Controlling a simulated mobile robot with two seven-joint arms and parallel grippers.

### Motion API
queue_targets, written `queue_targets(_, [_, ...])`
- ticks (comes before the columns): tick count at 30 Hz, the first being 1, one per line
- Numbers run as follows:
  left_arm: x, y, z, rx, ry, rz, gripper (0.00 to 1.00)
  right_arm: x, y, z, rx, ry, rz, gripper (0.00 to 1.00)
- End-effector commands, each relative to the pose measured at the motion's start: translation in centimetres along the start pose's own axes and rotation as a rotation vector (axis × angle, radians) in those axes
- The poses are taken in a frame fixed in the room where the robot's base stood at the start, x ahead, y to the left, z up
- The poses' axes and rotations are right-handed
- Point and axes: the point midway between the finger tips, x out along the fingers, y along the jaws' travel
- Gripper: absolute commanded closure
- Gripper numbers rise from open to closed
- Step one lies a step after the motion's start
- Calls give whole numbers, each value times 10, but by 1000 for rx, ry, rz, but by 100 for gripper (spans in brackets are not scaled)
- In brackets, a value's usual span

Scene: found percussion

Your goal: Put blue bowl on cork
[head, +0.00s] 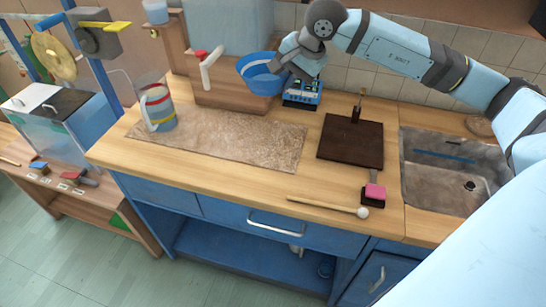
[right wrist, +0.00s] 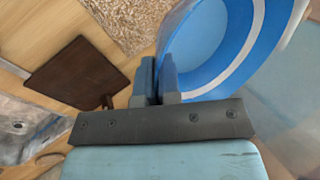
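The blue bowl (head: 259,80) is held up at the back of the counter, with its rim at my right gripper (head: 283,68). In the right wrist view the bowl (right wrist: 205,45) shows a white band inside. The right gripper's fingers (right wrist: 157,80) are close together at the bowl's edge, shut on its rim. The cork mat (head: 220,138) is a mottled brown rectangle lying flat on the counter, in front of and left of the bowl. Its corner shows in the right wrist view (right wrist: 125,22). My left gripper is out of view.
A striped pitcher (head: 157,108) stands at the mat's left end. A small blue crate-like object (head: 301,95) is beneath my right gripper. A dark square board (head: 350,145), a pink-topped block (head: 374,195), a mallet (head: 328,206) and a sink (head: 450,180) are to the right.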

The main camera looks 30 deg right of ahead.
Motion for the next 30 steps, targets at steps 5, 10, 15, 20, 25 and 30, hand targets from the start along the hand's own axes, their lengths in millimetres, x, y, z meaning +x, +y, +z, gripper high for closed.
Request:
queue_targets(5, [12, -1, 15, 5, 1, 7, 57, 4, 5, -14, 102, 51, -3, 100])
queue_targets(10, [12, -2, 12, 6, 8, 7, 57, 13, 11, -17, 133, 63, 2, 100])
queue_targets(15, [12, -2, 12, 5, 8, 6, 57, 49, 29, -16, 134, 62, 5, 100])
queue_targets(20, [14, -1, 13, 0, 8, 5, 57, 86, 46, -16, 133, 62, 4, 100])
queue_targets(25, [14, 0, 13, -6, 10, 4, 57, 121, 62, -16, 132, 61, 2, 100])
queue_targets(30, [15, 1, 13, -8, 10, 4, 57, 140, 71, -15, 131, 62, -1, 100])
